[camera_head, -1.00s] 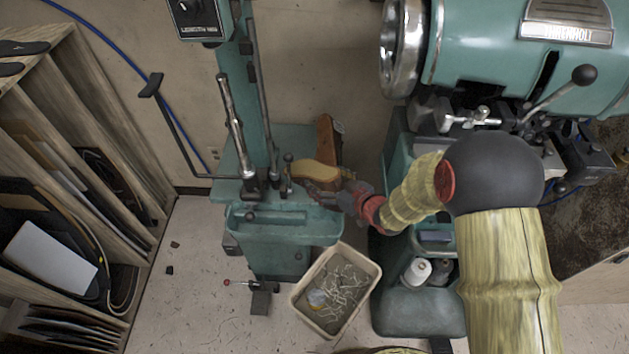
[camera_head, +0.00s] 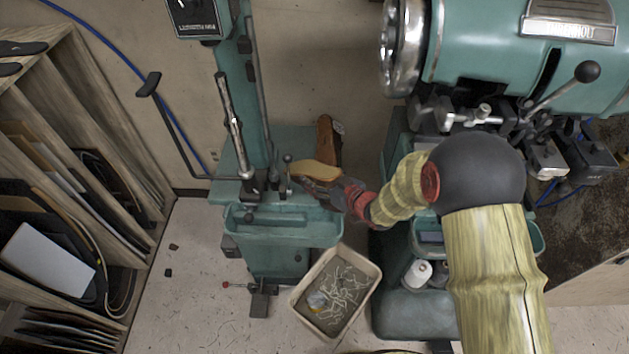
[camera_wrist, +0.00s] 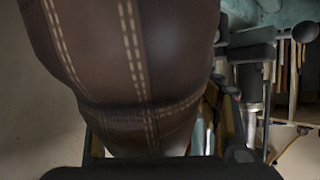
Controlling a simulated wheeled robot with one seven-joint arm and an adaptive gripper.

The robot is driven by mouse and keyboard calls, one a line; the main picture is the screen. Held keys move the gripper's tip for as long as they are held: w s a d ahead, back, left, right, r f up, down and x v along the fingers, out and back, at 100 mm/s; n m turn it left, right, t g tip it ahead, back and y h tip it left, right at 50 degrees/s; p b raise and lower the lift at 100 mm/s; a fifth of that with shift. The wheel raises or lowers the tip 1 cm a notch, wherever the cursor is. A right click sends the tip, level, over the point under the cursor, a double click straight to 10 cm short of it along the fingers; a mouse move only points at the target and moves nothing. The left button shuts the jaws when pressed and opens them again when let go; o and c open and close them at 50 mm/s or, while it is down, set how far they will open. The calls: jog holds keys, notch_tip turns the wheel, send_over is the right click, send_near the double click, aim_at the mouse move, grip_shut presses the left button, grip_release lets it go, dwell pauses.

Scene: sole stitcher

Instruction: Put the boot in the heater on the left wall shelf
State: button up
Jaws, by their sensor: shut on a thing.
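My gripper (camera_head: 337,190) is shut on a brown leather boot, beside the green stand in the head view. The boot's tan sole (camera_head: 315,170) faces up toward the camera, and much of its upper is hidden. A brown piece (camera_head: 325,143) shows just behind it; I cannot tell whether it belongs to the same boot. In the wrist view the boot (camera_wrist: 130,70) fills the middle, dark brown with tan double stitching.
A green machine stand (camera_head: 285,225) with levers is close to the boot. A large green machine (camera_head: 480,50) is at the right. A bin of scraps (camera_head: 333,333) stands on the floor.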

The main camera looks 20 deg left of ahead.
jog(key=c, duration=0.6)
jog(key=shift+c, duration=1)
jog(key=shift+r, duration=0.15)
